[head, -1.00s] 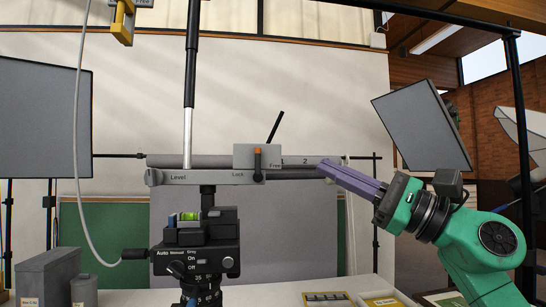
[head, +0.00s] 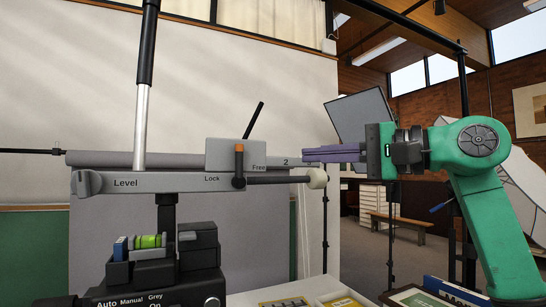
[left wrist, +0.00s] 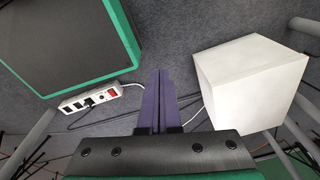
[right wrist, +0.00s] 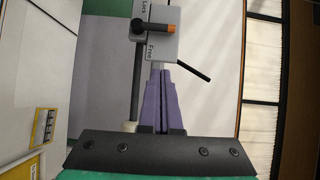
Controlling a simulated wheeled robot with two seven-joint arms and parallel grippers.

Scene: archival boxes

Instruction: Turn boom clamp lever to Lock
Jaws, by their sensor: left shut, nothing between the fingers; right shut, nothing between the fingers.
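The boom clamp block (head: 222,155) is a grey plate on the boom, marked Lock at left and Free at right. A short black lever with an orange tip (head: 239,165) stands upright on it, between the marks; it also shows in the right wrist view (right wrist: 155,27). A black bar (head: 280,180) runs right from near its pivot to a cream knob (head: 317,178). My right gripper (head: 304,155) is shut and empty, its purple fingertips right of the block and just above the bar. My left gripper (left wrist: 160,72) is shut and empty, seen only in its wrist view.
A thin black rod (head: 254,120) slants up behind the block. A spirit level (head: 147,241) sits on the dark camera head below the boom. In the left wrist view, a white box (left wrist: 240,85) and a power strip (left wrist: 88,100) lie below.

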